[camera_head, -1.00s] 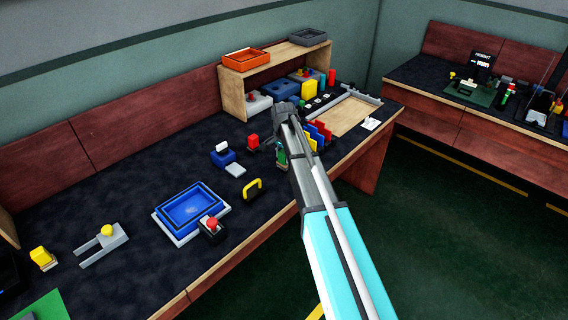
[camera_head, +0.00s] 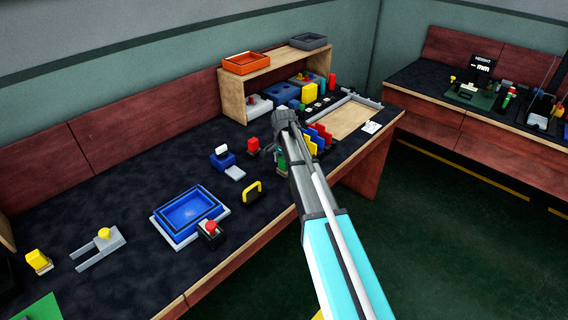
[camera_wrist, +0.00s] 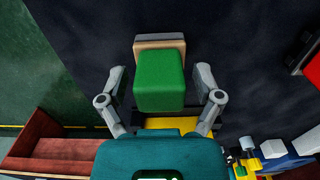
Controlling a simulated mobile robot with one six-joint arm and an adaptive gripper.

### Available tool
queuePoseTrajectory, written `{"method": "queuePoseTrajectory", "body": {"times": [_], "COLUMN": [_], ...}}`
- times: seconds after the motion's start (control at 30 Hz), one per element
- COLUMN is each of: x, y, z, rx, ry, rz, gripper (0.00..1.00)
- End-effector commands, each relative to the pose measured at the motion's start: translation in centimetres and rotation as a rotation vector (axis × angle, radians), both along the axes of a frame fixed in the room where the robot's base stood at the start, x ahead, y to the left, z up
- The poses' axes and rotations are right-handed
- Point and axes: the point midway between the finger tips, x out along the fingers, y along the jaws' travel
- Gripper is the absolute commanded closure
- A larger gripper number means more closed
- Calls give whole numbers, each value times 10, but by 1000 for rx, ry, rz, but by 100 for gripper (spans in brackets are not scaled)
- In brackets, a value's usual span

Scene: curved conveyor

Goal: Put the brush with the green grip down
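In the wrist view the brush with the green grip (camera_wrist: 160,82) is centred between my fingers. Its beige and grey base (camera_wrist: 160,42) shows at the far end, over the dark bench surface. My gripper (camera_wrist: 160,74) is open, with a visible gap between each finger and the green grip. I cannot tell whether the brush rests fully on the bench. In the head view my arm hides most of the gripper and brush; a small green patch shows beside the wrist.
Red, yellow and blue upright pieces (camera_head: 318,138) stand close right of my wrist. A red-topped piece (camera_head: 253,145) and a blue block (camera_head: 222,160) stand to the left. A blue tray (camera_head: 188,211) lies further left. The wooden shelf (camera_head: 233,97) is behind.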

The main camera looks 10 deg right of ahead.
Motion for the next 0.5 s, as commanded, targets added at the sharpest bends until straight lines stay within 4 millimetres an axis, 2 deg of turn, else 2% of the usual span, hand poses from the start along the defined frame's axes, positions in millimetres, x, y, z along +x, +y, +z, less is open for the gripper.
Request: {"method": "queuePoseTrajectory", "body": {"times": [0.5], "x": [0], "y": [0], "z": [4], "rx": [0], "ry": [0], "rz": [0], "gripper": [12]}}
